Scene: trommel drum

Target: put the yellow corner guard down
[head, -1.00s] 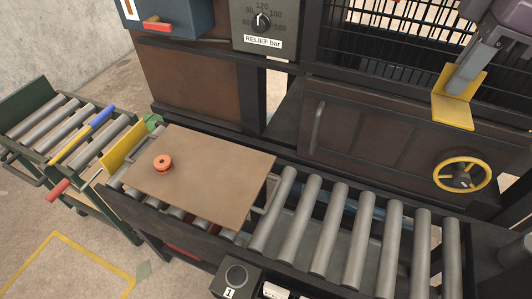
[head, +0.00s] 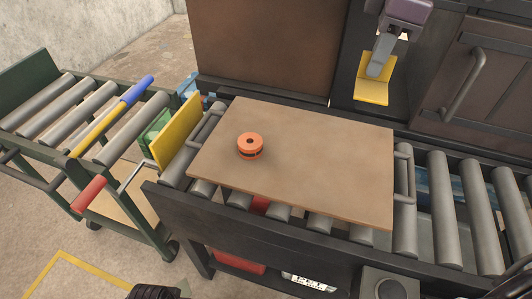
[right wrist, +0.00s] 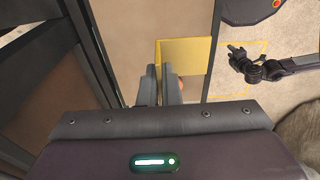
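The yellow corner guard (head: 372,92) is an L-shaped piece hanging below my right gripper (head: 380,60) in the head view. The gripper is shut on it and holds it in the air, beyond the back edge of the brown board as seen. In the right wrist view the guard (right wrist: 185,56) shows just past the two close-set fingers (right wrist: 163,80). A dark part of my left gripper (head: 155,292) shows at the bottom edge of the head view. My left arm also shows in the right wrist view (right wrist: 250,66), its jaws too small to read.
A flat brown board (head: 330,165) with side handles lies on the roller conveyor (head: 450,205). An orange ring-like piece (head: 250,146) sits on its left part; the rest is bare. A yellow upright plate (head: 176,132) stands at its left, beside a green roller cart (head: 60,140).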

